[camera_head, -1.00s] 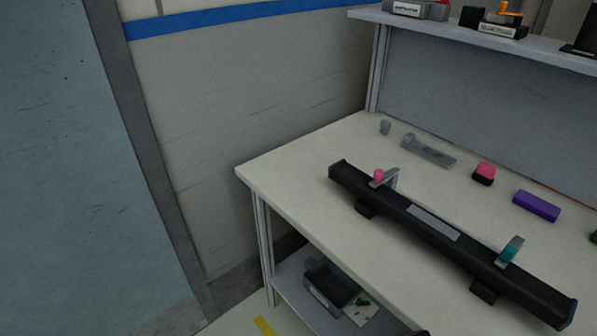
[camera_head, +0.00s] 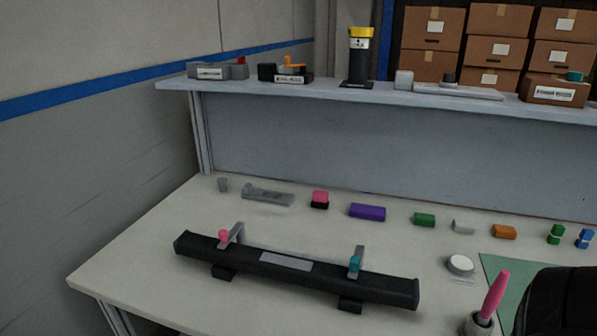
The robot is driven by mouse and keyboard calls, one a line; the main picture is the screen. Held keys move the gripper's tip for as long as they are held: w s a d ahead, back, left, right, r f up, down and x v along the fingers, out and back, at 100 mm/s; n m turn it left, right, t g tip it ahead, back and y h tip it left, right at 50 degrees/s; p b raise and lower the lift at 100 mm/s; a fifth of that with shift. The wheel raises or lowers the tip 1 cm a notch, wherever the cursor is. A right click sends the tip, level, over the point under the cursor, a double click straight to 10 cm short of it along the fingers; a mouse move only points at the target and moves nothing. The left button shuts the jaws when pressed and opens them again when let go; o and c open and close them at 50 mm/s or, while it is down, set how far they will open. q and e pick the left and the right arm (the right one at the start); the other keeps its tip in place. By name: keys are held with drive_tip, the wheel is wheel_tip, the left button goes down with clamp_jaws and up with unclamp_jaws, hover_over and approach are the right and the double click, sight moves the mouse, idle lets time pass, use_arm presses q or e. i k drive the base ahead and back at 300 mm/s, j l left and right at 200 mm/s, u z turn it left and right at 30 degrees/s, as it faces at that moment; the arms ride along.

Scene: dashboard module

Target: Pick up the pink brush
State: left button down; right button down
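The pink brush (camera_head: 496,294) stands near the lower right of the head view. Its pink handle points up and leans slightly to the right. Its lower end sits in or on a small grey round base (camera_head: 478,325), cut off by the bottom edge of the picture. I cannot see its bristles. Neither of my grippers can be made out in this view.
A black bar (camera_head: 330,282) with two clamps lies across the worktable (camera_head: 130,270). Several small coloured blocks line the back. A white round piece (camera_head: 460,265) and a green mat (camera_head: 497,268) are near the brush. A large dark shape fills the lower right corner.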

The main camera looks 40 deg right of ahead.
sight(491, 300)
drive_tip(key=z, duration=2.5)
